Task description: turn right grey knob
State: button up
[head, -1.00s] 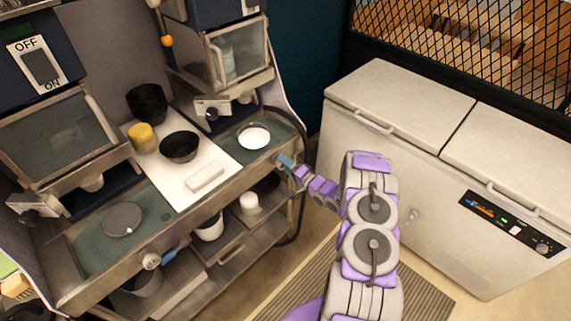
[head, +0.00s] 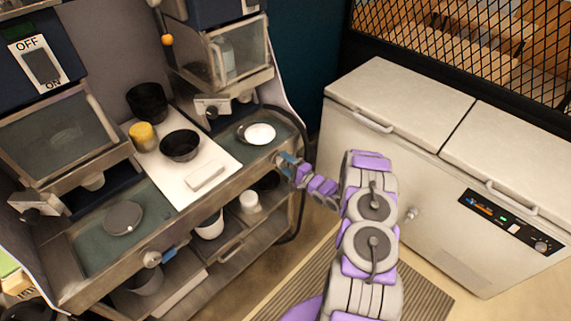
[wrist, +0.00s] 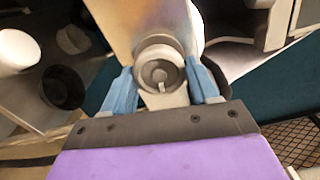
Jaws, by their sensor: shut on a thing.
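The right grey knob (wrist: 160,76) is round with a small light pointer that points downward in the wrist view. It sits on the front face of the counter and is hidden behind my gripper in the head view. My gripper (wrist: 160,85) has one blue finger on each side of the knob and is shut on it. In the head view my gripper (head: 287,163) is at the right end of the counter's front edge. A left knob (head: 152,259) shows on the same front edge.
A white disc (head: 260,134) lies on the right green plate, a grey lid (head: 123,218) on the left one. Black bowls (head: 180,146) and a yellow cup (head: 143,136) stand on the white board between. A white chest freezer (head: 400,110) stands right of my arm.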

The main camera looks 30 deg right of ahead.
jog(key=shift+d+f, duration=0.1)
jog(key=o, duration=1)
jog(key=shift+d, duration=0.2)
jog(key=shift+s, duration=0.3)
jog(key=v, duration=1.6)
jog(key=shift+s+d, duration=0.25)
jog(key=shift+s, duration=0.1)
